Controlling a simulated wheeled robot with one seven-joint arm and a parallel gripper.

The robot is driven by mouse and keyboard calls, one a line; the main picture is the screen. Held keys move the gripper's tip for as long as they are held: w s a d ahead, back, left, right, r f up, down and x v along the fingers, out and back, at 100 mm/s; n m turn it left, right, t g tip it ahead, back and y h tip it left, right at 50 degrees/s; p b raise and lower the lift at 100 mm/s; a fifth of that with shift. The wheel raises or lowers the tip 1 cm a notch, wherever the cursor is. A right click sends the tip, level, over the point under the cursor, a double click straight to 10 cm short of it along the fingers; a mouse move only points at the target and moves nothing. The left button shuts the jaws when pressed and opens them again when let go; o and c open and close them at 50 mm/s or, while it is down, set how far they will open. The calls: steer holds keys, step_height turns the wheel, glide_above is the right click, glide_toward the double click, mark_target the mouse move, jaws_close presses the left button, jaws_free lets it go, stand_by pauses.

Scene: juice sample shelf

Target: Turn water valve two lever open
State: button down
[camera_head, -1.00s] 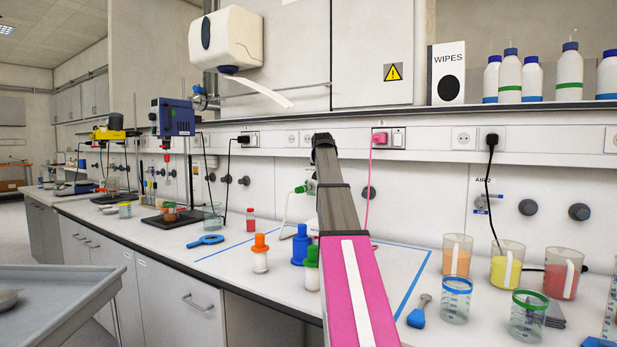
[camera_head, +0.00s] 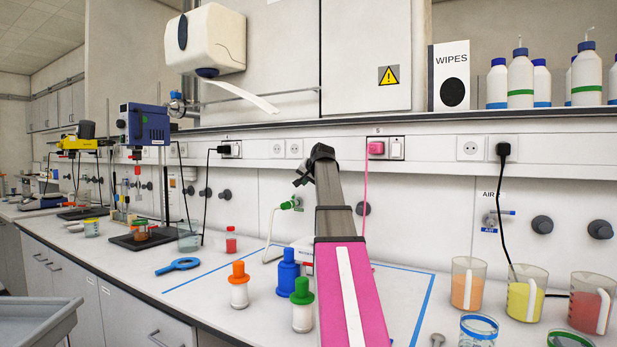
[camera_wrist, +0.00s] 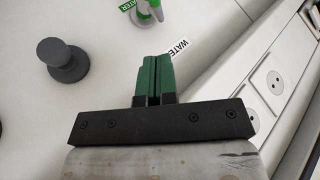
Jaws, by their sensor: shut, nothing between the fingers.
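My gripper (camera_head: 316,162) reaches toward the back wall panel in the head view. In the wrist view its green fingers (camera_wrist: 153,76) are together with nothing between them. A green water fitting (camera_head: 291,204) with a white spout shows on the panel left of my gripper. In the wrist view a green fitting (camera_wrist: 146,10) is at the top edge, beyond the fingertips and apart from them. One WATER label (camera_wrist: 178,48) lies close beside the fingertips, partly covered. I cannot tell which fitting is valve two; a lever may be hidden behind my gripper.
A grey round knob (camera_wrist: 63,60) stands left of the fingers. Power sockets (camera_wrist: 268,82) are at the right. On the bench, orange-capped (camera_head: 239,285), blue (camera_head: 288,272) and green-capped (camera_head: 302,305) bottles stand left of my arm. Coloured beakers (camera_head: 526,295) stand at the right.

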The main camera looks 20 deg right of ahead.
mark_target(294, 196)
steer(key=shift+w+a+f, duration=0.4)
steer(key=shift+w+f, duration=0.15)
steer(key=shift+f, duration=0.3)
steer(key=shift+w+a+f, duration=0.35)
steer(key=shift+w+f, duration=0.15)
steer(key=shift+f, duration=0.3)
steer(key=shift+w+a+f, duration=0.4)
steer(key=shift+w+f, duration=0.15)
steer(key=shift+f, duration=0.3)
